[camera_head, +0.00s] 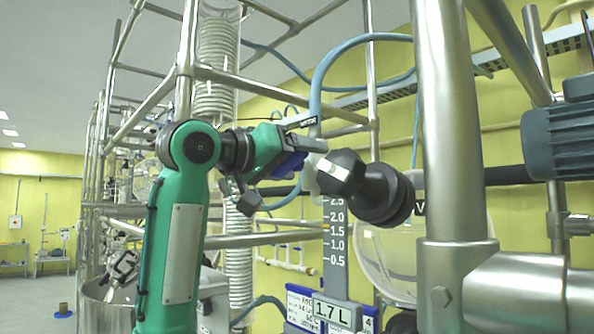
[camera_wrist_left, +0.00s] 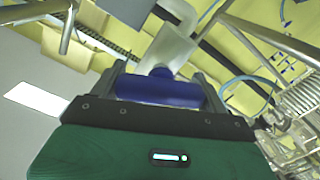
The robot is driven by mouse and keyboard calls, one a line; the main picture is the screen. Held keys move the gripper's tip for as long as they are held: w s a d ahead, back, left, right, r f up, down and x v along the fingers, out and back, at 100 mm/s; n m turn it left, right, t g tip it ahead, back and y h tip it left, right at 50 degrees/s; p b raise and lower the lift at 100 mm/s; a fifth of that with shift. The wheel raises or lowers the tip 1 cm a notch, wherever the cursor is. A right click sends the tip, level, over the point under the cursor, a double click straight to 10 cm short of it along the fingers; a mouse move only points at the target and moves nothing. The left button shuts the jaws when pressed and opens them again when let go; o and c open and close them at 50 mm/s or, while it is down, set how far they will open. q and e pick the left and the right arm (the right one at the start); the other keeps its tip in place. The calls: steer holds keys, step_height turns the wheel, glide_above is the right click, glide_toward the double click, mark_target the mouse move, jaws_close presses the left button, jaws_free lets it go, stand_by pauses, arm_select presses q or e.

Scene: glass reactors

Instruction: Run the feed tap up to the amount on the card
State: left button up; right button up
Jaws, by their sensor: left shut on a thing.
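The feed tap's blue handle (camera_head: 289,166) is partly hidden by my left gripper (camera_head: 300,148) in the head view. In the left wrist view, the blue handle (camera_wrist_left: 160,90) lies crosswise between the two fingers of my left gripper (camera_wrist_left: 160,82), which is shut on it. The card (camera_head: 332,313) reads 1.7 L and sits at the lower middle. Above it stands a grey scale (camera_head: 337,240) marked from 0.5 to 2.5, its upper part hidden. I cannot make out a liquid level clearly. My right gripper is not in view.
A dark round fitting (camera_head: 368,188) is just right of my left gripper. A thick steel post (camera_head: 452,130) stands to its right, with a round glass vessel (camera_head: 385,255) behind. Steel frame pipes and a coiled glass column (camera_head: 218,60) crowd the left side.

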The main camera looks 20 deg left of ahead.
arm_select(q)
steer(key=shift+n+b, duration=0.45)
steer(key=shift+n, duration=0.35)
steer(key=shift+r, duration=0.1)
steer(key=o, duration=1)
steer(key=shift+s+a+b, duration=0.2)
steer(key=shift+b, duration=0.1)
steer(key=shift+b+v, duration=3.3)
steer(key=shift+v, duration=3.35)
